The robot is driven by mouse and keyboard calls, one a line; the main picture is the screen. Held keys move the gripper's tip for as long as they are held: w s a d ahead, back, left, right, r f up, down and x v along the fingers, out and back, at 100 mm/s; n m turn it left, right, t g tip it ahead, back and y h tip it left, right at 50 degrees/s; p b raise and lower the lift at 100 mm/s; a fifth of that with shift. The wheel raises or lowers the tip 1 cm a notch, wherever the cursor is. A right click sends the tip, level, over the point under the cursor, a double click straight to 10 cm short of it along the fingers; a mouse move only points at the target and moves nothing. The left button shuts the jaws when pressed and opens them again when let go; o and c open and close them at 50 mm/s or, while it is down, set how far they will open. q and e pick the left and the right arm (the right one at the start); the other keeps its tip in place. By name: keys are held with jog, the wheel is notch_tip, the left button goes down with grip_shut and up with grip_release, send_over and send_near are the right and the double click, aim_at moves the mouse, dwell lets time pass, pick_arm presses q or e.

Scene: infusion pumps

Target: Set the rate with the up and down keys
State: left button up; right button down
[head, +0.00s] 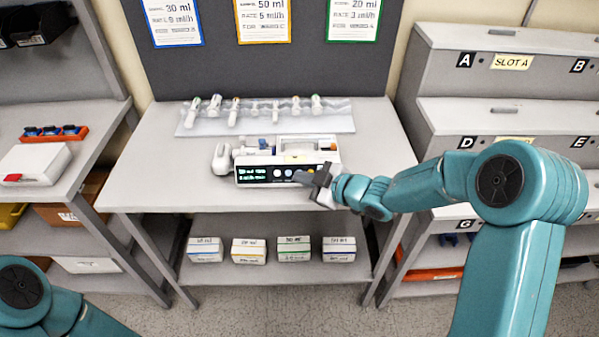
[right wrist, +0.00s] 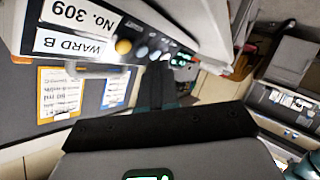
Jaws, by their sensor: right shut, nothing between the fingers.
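A white infusion pump (head: 246,179) sits on the grey table, with a dark front panel, green lit display text (head: 265,174) and several small round keys (head: 283,173). The digits are too small to read surely. My right gripper (head: 303,178) is shut and empty, its tip at the right part of the panel, hiding some keys. Whether it touches a key cannot be told. In the right wrist view the pump (right wrist: 140,22) appears upside down, labelled NO. 309 and WARD B, with its row of keys beside my dark fingers (right wrist: 158,88). My left gripper is out of view.
A clear tray (head: 330,122) with several capped items lies behind the pump. Order cards (head: 264,20) hang on the grey board. Small boxes (head: 249,251) stand on the lower shelf. A lettered shelf rack (head: 500,75) stands right. The table's front is clear.

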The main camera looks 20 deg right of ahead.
jog(key=shift+w, duration=0.1)
dwell(0.7)
jog(key=shift+w+d+f, duration=0.1)
jog(key=shift+w+f, duration=0.1)
jog(key=shift+w, duration=0.1)
jog(key=shift+w+d+f, duration=0.1)
jog(key=shift+w, duration=0.15)
dwell(0.7)
jog(key=shift+s, duration=0.1)
jog(key=shift+s+a+r, duration=0.2)
jog(key=shift+s+r, duration=0.1)
jog(key=shift+s, duration=0.25)
jog(key=shift+s+r+b, duration=0.1)
jog(key=shift+s+b, duration=0.15)
jog(key=shift+b, duration=0.1)
jog(key=s, duration=0.1)
jog(key=s+a+r, duration=0.1)
jog(key=s+r, duration=0.1)
jog(key=s, duration=0.1)
jog(key=shift+a+b, duration=0.15)
jog(key=shift+b, duration=0.2)
